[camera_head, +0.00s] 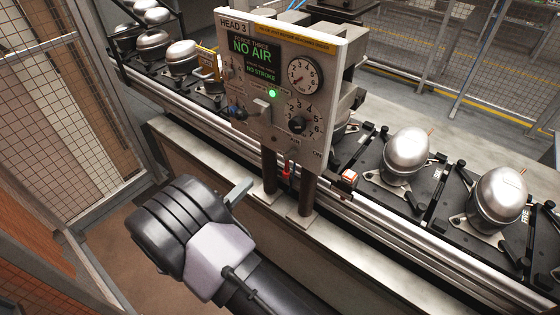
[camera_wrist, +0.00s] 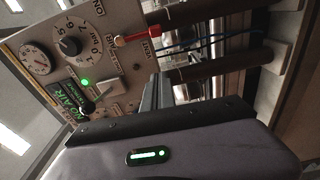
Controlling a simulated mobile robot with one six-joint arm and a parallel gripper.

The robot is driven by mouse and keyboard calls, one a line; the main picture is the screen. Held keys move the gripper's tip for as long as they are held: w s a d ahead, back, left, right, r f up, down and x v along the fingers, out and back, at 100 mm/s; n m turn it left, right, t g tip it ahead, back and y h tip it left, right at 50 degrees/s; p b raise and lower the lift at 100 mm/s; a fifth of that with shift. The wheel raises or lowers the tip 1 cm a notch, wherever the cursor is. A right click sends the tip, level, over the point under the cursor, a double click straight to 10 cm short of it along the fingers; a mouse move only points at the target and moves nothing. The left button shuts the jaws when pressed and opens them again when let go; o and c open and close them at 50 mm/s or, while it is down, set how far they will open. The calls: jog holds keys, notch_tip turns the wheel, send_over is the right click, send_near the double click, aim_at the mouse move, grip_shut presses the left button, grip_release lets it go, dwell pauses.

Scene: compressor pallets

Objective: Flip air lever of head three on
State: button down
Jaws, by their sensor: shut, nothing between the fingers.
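The head three panel (camera_head: 275,50) stands upright on two dark posts, its display reading "NO AIR" and "NO STROKE". A red-handled lever (camera_wrist: 137,36) sits at the panel's lower edge, beside a "VENT" label and with "ON" printed farther along. In the head view the red handle (camera_head: 286,175) hangs down below the panel, between the posts. My gripper (camera_head: 238,192) is shut and empty, in front of and below the panel, left of the lever and apart from it. In the wrist view its fingers (camera_wrist: 157,92) point toward the panel's lower edge.
The panel also carries a gauge (camera_head: 304,75), a black dial (camera_head: 297,125), a pale block-like control (camera_head: 262,109) and a lit green lamp (camera_head: 272,93). A conveyor rail (camera_head: 400,238) runs behind the posts, with compressors (camera_head: 407,155) on black pallets. Mesh fencing (camera_head: 50,60) stands at left.

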aim_at(287, 167)
jog(key=shift+s, duration=0.1)
jog(key=w+d+b, duration=0.2)
jog(key=w+d, duration=0.3)
jog(key=d, duration=0.3)
dwell(0.3)
jog(key=shift+w, duration=0.1)
dwell(0.4)
jog(key=shift+f, duration=0.1)
